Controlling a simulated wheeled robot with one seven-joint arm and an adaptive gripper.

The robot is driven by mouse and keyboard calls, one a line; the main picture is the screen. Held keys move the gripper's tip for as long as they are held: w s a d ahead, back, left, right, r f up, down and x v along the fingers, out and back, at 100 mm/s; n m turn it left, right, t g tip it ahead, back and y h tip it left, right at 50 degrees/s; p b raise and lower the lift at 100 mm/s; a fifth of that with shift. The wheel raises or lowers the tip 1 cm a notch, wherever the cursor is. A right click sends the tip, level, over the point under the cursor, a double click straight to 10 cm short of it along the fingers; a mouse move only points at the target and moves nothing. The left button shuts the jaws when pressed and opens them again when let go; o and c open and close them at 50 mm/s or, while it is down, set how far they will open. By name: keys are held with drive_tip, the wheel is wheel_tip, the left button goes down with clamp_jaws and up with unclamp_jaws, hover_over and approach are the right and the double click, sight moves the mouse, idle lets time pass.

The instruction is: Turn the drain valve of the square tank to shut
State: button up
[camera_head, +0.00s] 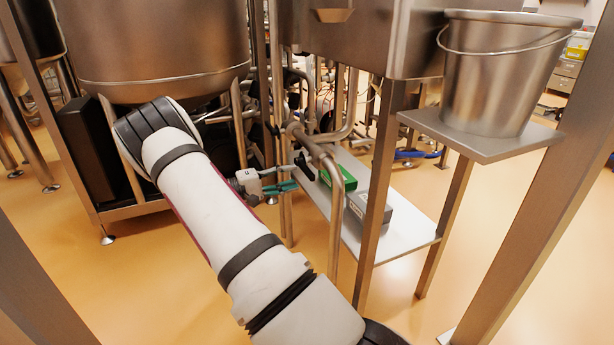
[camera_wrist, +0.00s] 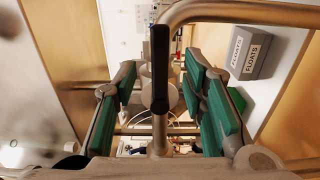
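The square tank (camera_head: 375,40) is the steel box at the upper middle of the head view. Its drain pipe (camera_head: 325,158) runs below it and bends down; the pipe also crosses the top of the wrist view (camera_wrist: 240,13). The drain valve's black lever (camera_head: 304,165) is small in the head view. In the wrist view the lever (camera_wrist: 160,70) stands lengthwise between my fingers, with visible gaps on both sides. My gripper (camera_head: 284,187) has teal finger pads and is open beside the pipe. The valve body is mostly hidden.
A grey box marked FLOATS (camera_wrist: 250,52) and a green box (camera_head: 338,177) sit on a low shelf (camera_head: 400,240) beside the pipe. A steel bucket (camera_head: 490,75) stands on a side shelf. Frame legs (camera_head: 375,200) and a round tank (camera_head: 150,45) limit room; floor lies open in front.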

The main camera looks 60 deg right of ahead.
sight(305, 174)
drive_tip(key=b+x, duration=0.1)
drive_tip(key=x, duration=0.5)
drive_tip(key=shift+s+d, duration=0.15)
drive_tip(key=shift+d, duration=0.1)
clamp_jaws()
